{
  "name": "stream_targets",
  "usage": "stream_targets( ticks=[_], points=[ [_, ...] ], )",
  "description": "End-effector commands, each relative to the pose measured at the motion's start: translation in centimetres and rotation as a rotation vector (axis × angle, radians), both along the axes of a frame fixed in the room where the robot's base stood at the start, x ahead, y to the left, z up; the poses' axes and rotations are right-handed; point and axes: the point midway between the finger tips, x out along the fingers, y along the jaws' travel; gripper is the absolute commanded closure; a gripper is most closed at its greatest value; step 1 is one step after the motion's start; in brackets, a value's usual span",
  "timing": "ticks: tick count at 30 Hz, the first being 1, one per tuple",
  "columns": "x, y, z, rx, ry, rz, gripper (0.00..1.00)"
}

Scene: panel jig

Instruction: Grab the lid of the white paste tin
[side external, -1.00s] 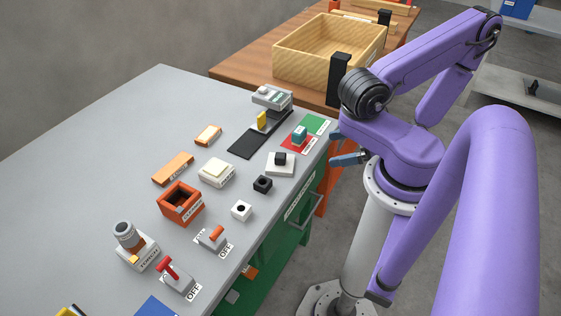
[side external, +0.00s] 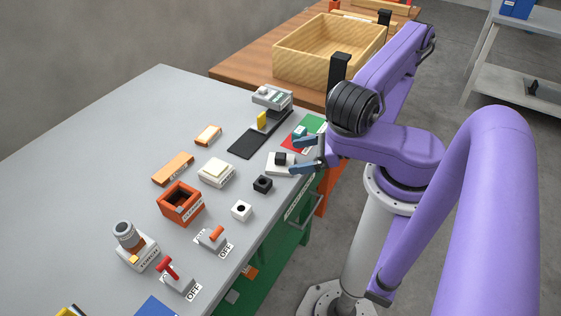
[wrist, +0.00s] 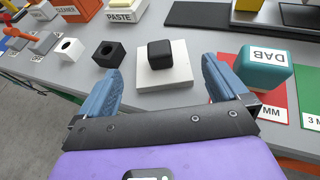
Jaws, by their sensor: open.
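The white paste tin (side external: 215,178) stands on the grey bench, with a flat cream-coloured lid (side external: 216,169) on top. In the wrist view the tin's PASTE label (wrist: 120,16) shows at the top edge, and the lid is partly cut off by the frame. My gripper (side external: 304,155) is open and empty at the bench's right edge, to the right of the tin and well apart from it. In the wrist view the blue fingers of my gripper (wrist: 162,75) lie either side of a white plate with a black knob.
The white plate (side external: 273,168) with its black knob (side external: 281,158) is nearest my fingers. A teal DAB block (wrist: 264,68) stands on a red mat to its right. A black cube (side external: 262,184), a white cube (side external: 241,211) and the orange CLEANER box (side external: 180,205) stand around the tin.

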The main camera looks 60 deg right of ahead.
Motion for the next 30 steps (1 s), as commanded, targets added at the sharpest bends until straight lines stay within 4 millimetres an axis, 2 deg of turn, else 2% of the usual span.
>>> stream_targets(
  ticks=[10,21,29,30],
  points=[
    [1.7,0.8,-0.8,-0.001,0.0,0.004,0.0],
    [5.2,2.1,-2.5,0.0,0.0,0.002,0.0],
    [5.4,2.1,-2.5,-0.001,0.0,-0.002,0.0],
    [5.4,2.1,-2.5,-0.001,0.0,-0.002,0.03]
  ],
)
